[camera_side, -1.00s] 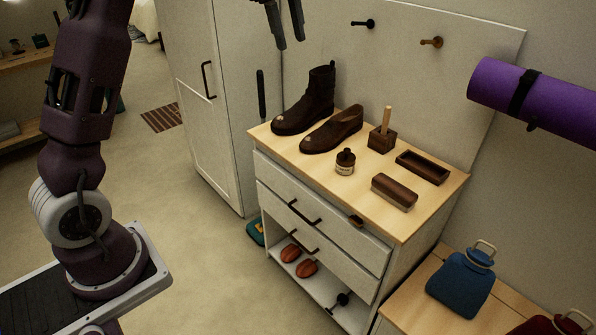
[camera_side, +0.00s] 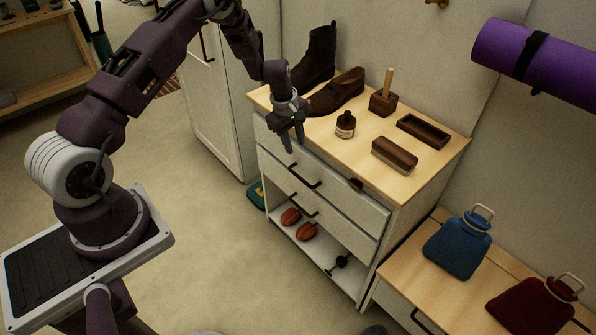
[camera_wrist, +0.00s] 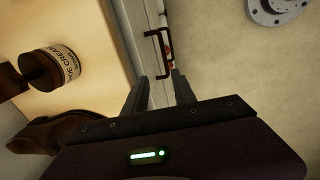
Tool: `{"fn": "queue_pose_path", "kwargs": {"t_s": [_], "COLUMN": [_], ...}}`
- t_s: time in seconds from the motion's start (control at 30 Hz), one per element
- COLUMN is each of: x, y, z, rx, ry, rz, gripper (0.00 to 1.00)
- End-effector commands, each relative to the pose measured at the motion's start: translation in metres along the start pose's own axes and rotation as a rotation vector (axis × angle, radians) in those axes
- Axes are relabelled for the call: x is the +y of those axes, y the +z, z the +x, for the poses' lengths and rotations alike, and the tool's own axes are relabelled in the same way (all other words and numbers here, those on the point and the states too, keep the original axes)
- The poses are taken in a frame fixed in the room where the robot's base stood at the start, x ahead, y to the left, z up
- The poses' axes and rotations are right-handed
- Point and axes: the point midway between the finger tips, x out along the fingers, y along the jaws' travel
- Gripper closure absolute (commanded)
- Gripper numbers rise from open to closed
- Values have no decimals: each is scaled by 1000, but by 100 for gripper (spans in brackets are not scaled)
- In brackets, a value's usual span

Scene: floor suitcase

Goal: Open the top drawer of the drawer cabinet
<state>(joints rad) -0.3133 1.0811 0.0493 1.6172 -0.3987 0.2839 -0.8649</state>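The drawer cabinet (camera_side: 418,192) is white with a light wood top. Its top drawer (camera_side: 345,196) looks shut and has a dark bar handle (camera_side: 306,179); a second drawer with a similar handle (camera_side: 303,208) is below it. My gripper (camera_side: 294,148) points down near the top drawer's upper left edge, above and left of its handle. In the wrist view my gripper (camera_wrist: 160,82) has its two fingers apart with nothing between them. A dark handle (camera_wrist: 158,48) shows beyond the fingertips, roughly in line with the gap, not touched.
On the cabinet top are a boot (camera_side: 318,56), a shoe (camera_side: 337,91), a jar (camera_side: 345,124), a brush (camera_side: 394,154) and a tray (camera_side: 423,130). A dark item (camera_side: 356,184) sits at the top drawer's upper edge. The floor (camera_side: 225,240) in front is clear.

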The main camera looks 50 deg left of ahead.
Motion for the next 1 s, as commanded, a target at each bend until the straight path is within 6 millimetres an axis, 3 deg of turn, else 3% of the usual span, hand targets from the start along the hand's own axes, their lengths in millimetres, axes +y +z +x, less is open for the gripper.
{"fn": "queue_pose_path", "kwargs": {"t_s": [0.03, 0.1, 0.5, 0.63, 0.9, 1.0], "x": [-6, -10, -12, -12, -11, -11], "y": [0, 0, -1, -1, -2, -2], "z": [26, 52, 126, 140, 142, 142], "rx": [-3, -1, 3, 3, 3, 3], "ry": [-5, -1, 4, 4, 5, 5], "rz": [-2, -1, 2, 2, 2, 2], "gripper": [68, 68, 68, 68, 68, 87]}}
